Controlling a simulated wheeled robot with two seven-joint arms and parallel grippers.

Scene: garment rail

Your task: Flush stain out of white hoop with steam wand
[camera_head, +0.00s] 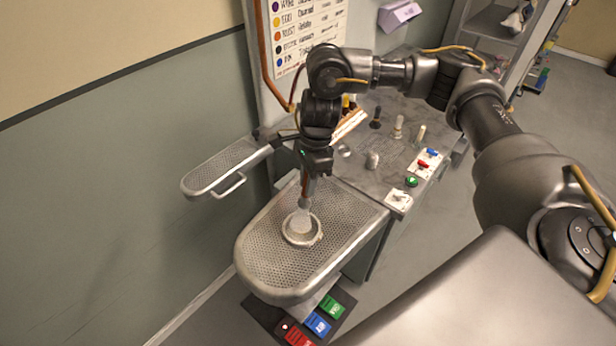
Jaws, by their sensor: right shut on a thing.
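My right gripper (309,178) points down above the hoop and is shut on the slim brownish steam wand (307,191). The wand's lower end is just above the hoop. A pale, whitish cone shows between the wand and the hoop's middle; it looks like steam. It covers the hoop's centre, so I cannot make out a stain. My left gripper is not in view.
A smaller perforated arm board (222,166) juts out at the left. The grey worktop (385,140) behind carries bottles, a red and blue switch plate (428,162) and a green button (411,181). Red, blue and green pedals (317,322) lie below. A chart (303,30) hangs behind.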

